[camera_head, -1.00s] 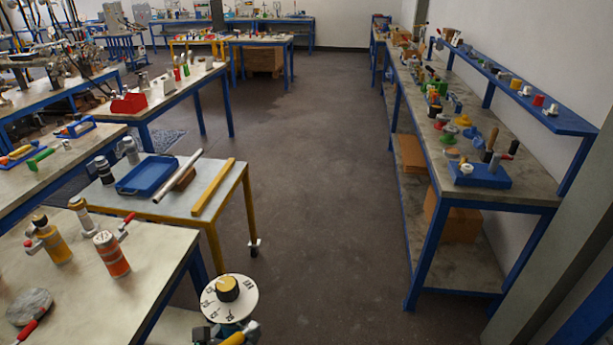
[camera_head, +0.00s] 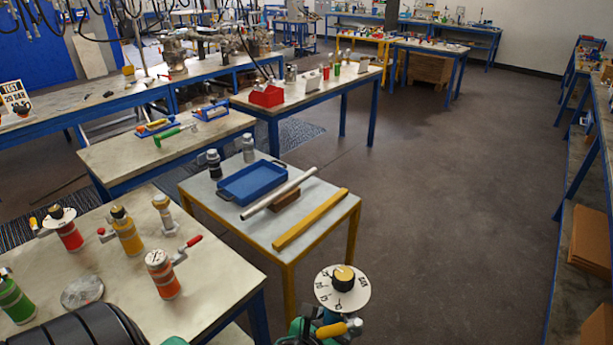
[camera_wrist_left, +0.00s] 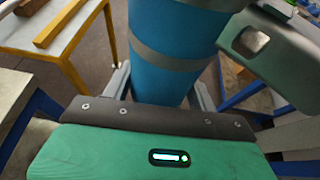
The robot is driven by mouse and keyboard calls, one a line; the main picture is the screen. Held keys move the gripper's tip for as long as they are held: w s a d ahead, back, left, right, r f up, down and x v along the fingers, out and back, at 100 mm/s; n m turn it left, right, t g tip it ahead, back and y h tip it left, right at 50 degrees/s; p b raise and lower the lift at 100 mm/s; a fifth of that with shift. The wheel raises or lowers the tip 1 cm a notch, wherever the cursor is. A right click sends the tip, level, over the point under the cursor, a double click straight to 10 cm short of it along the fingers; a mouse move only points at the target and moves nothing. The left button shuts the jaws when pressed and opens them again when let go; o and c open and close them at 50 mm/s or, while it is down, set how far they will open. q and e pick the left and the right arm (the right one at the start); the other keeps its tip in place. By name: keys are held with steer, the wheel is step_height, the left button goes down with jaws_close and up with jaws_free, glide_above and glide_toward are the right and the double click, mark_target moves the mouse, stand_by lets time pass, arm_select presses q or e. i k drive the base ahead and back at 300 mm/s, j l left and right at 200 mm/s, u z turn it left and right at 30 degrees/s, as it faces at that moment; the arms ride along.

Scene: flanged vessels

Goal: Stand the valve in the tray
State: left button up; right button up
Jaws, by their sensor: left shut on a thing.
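The valve has a round white dial with dark marks (camera_head: 342,288) and a yellow-and-black knob on top. A yellow handle shows just below the dial. In the left wrist view its blue body with grey bands (camera_wrist_left: 172,55) fills the middle. My left gripper (camera_wrist_left: 160,95) is shut on this body, one finger on each side. In the head view the valve is at the bottom centre, in front of the small table and off its surface. The blue tray (camera_head: 226,190) lies on that table, its floor empty. My right gripper is not in view.
The small table (camera_head: 215,215) has yellow legs. A silver pipe on a brown block (camera_head: 285,200) and a yellow bar (camera_head: 310,218) lie right of the tray. Two small cylinders (camera_head: 248,149) stand behind it. Several other valves (camera_head: 125,231) stand on the near-left bench.

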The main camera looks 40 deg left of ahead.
mark_target(255, 183)
steer(key=i+l+u, duration=0.1)
steer(key=i+u, duration=0.15)
steer(key=i, duration=1.05)
steer(key=i+u, duration=0.7)
steer(key=i, duration=0.2)
steer(key=i+l+u, duration=0.3)
steer(key=i, duration=0.15)
steer(key=i+j+u, duration=0.1)
steer(key=i+u, duration=0.5)
steer(key=k+j, duration=0.05)
